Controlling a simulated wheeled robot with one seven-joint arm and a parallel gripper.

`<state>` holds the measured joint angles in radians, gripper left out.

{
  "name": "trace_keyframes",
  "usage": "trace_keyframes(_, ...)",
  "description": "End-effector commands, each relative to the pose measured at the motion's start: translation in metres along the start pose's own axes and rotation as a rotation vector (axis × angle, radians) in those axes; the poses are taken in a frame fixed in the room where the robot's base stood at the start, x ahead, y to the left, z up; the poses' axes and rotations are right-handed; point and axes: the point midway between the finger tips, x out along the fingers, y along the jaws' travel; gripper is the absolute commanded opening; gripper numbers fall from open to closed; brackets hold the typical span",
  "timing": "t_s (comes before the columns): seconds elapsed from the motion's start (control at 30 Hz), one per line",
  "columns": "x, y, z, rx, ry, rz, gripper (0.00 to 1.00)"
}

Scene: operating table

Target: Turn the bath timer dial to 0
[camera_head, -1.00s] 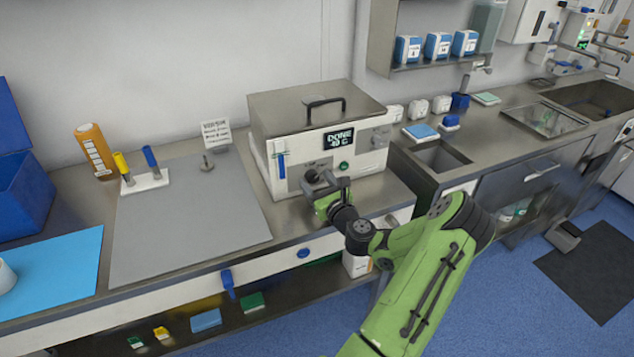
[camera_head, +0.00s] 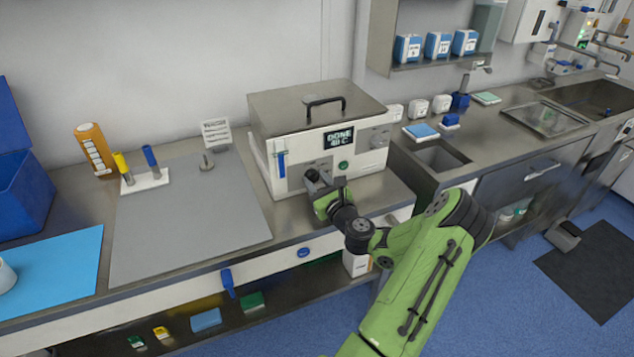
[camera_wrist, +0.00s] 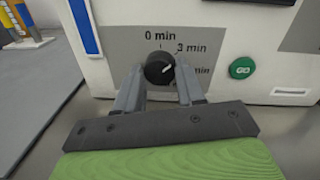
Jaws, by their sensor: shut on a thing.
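The bath (camera_head: 318,135) is a white and steel box with a lid handle, standing on the counter against the wall. Its timer dial (camera_wrist: 159,69) is a round black knob on a grey panel, with "0 min" printed above it and "3 min" to its upper right. A lower right label is partly covered by a finger. The dial's white mark points to the upper right, near the 3 min side. My gripper (camera_head: 319,182) is at the front panel, its two fingers on either side of the dial, shut on it. In the head view my gripper mostly hides the dial.
A green GO button (camera_wrist: 242,68) sits right of the dial. A blue strip (camera_head: 281,165) is on the panel's left. The display (camera_head: 338,139) reads DONE. A grey mat (camera_head: 190,220) lies left of the bath, and a sink (camera_head: 440,156) is to its right.

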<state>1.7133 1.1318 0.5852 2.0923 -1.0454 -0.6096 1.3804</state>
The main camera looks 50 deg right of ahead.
Motion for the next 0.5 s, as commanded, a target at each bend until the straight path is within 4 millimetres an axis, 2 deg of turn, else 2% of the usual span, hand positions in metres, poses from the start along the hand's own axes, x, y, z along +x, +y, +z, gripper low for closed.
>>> trace_keyframes(0.5,0.0004,0.0013,-0.0002,-0.428,0.025,0.004,0.08)
